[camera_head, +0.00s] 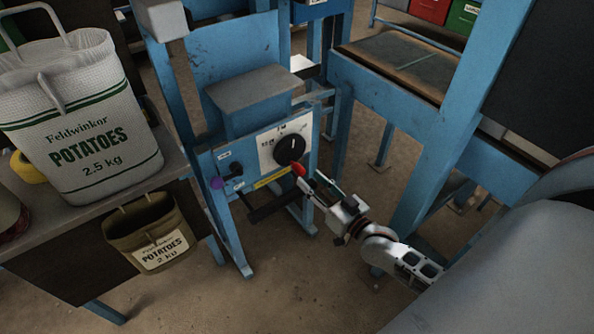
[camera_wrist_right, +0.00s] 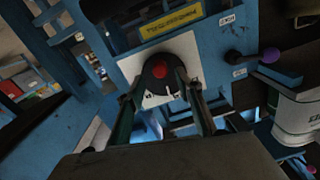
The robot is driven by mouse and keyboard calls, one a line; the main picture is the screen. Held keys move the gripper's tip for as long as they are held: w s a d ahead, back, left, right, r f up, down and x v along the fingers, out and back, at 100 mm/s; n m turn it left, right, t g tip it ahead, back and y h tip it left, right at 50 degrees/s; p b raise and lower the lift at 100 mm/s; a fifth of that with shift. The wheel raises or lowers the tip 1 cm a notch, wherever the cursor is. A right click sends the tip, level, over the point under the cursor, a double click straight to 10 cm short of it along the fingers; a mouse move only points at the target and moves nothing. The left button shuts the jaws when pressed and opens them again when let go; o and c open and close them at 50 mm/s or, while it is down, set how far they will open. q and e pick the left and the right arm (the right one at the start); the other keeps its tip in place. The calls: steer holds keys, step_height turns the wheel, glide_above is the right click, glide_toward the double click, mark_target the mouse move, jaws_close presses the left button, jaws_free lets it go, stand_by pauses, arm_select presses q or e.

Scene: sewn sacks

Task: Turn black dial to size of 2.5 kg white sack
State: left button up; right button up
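The black dial (camera_head: 289,149) sits on a white scale plate (camera_head: 269,154) on the blue machine's front. A light mark shows on it near the top; the scale numbers are too small to read surely. The white sack (camera_head: 75,135) marked "Feldwinkor POTATOES 2.5 kg" stands on the bench at left. My right gripper (camera_head: 307,185) is in front of the panel, just below right of the dial. In the right wrist view, its open fingers (camera_wrist_right: 158,92) are apart on either side of the dial (camera_wrist_right: 158,82); contact cannot be told. My left gripper is out of view.
A purple-ended lever (camera_head: 219,182) is left of the dial. A brown 2 kg sack (camera_head: 150,235) hangs at the bench (camera_head: 45,238). A blue post (camera_head: 448,140) stands right of my arm.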

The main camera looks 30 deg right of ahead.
mark_target(303, 174)
steer(key=shift+w+a+f+b, duration=0.15)
steer(key=shift+w+b, duration=0.1)
steer(key=shift+w, duration=1.3)
steer(key=shift+w+a+r+b, duration=0.1)
steer(key=shift+w+b, duration=0.15)
steer(key=shift+w, duration=1.25)
jaws_close()
